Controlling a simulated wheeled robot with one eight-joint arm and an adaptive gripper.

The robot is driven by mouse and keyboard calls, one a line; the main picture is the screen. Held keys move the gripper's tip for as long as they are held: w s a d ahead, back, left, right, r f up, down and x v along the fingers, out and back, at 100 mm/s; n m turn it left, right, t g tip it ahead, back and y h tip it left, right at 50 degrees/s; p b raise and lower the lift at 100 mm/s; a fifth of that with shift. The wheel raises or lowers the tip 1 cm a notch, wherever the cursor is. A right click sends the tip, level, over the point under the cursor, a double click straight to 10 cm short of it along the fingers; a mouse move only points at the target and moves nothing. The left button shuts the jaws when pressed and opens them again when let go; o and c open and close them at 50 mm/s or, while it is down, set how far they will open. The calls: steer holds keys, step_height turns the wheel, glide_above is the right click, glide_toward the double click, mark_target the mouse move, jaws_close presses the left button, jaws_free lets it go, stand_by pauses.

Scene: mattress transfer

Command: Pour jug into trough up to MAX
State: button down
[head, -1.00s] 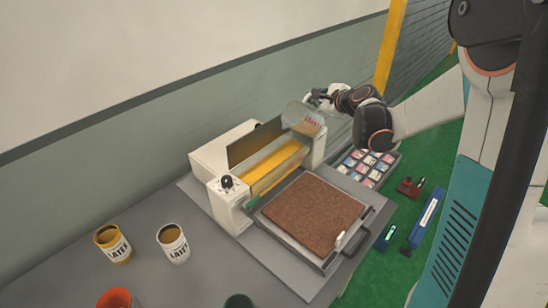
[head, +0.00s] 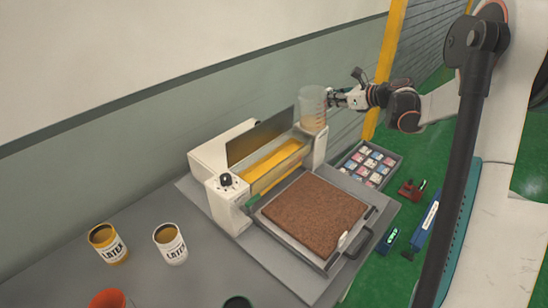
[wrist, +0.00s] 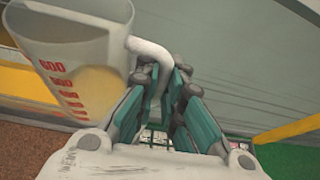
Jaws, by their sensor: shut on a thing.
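The clear jug (head: 313,108) is near upright above the right end of the trough machine, with a little pale amber liquid low inside. In the wrist view the jug (wrist: 85,50) shows red graduation numbers. My gripper (head: 335,98) is right of the jug, shut on its white handle; the teal fingers (wrist: 160,95) flank the handle in the wrist view. The trough (head: 276,166) holds yellow liquid along its length, below a raised dark panel. No MAX mark can be made out at this size, so the level against it cannot be told.
A brown mat lies in a grey tray (head: 352,238) in front of the trough. Two latex cans (head: 108,243) (head: 171,244) and a red container (head: 107,299) stand at left. A sample box (head: 343,157) sits at right. The wall runs close behind.

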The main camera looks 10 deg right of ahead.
steer(key=shift+w+d+f+m+y, duration=0.1)
steer(key=shift+d+f+m+y, duration=0.1)
steer(key=shift+d+m+y, duration=0.15)
steer(key=shift+r, duration=0.15)
step_height(320, 180, up, 5)
steer(key=p, duration=0.2)
steer(key=shift+p, duration=0.4)
